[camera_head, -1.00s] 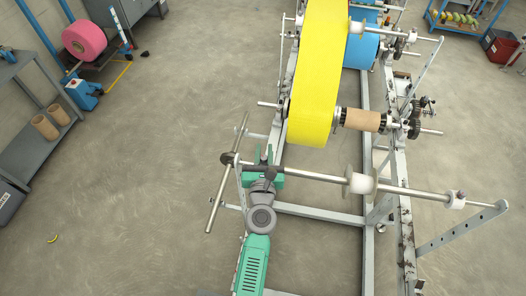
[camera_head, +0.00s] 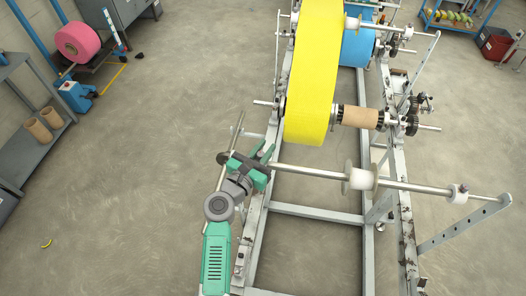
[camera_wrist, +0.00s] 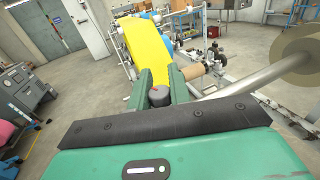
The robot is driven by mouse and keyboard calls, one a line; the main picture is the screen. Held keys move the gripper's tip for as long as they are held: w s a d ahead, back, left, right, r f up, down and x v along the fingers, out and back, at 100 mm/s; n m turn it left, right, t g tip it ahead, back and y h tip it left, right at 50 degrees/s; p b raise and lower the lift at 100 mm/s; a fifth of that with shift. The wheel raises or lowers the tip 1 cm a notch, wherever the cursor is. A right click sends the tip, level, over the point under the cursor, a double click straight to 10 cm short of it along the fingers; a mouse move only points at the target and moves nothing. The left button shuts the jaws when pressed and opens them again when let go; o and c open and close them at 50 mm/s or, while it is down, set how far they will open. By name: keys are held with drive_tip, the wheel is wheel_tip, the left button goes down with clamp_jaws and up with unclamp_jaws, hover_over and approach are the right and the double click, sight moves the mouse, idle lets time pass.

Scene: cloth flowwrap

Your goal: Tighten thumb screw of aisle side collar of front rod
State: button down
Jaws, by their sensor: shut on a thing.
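The front rod (camera_head: 310,173) is a long metal bar running left to right across the near end of the frame. My gripper (camera_head: 262,160) is at its left part, with green fingers around it. In the wrist view, my gripper (camera_wrist: 162,88) is shut on a dark round thumb screw (camera_wrist: 159,96) with a small red mark, one finger on each side. The collar beneath the screw is hidden by the fingers. The rod also shows in the wrist view (camera_wrist: 248,78), running off to the right. A white collar (camera_head: 458,194) sits near the rod's right end.
A white flanged spool (camera_head: 360,178) sits mid-rod. A yellow roll (camera_head: 315,75) and a brown core (camera_head: 360,117) stand behind. A thin slanted bar (camera_head: 238,125) is just left of my gripper. Open floor (camera_head: 130,190) lies left of the frame.

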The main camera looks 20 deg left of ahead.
sight(258, 157)
drive_tip(key=shift+m+h+b, duration=0.4)
drive_tip(key=shift+m+h, duration=0.1)
drive_tip(key=shift+h, duration=0.3)
drive_tip(key=shift+d+h, duration=0.1)
drive_tip(key=shift+h, duration=0.2)
drive_tip(key=c, duration=1.3)
unclamp_jaws()
drive_tip(key=v, duration=0.8)
drive_tip(key=shift+r, duration=0.1)
drive_tip(key=shift+w, duration=0.1)
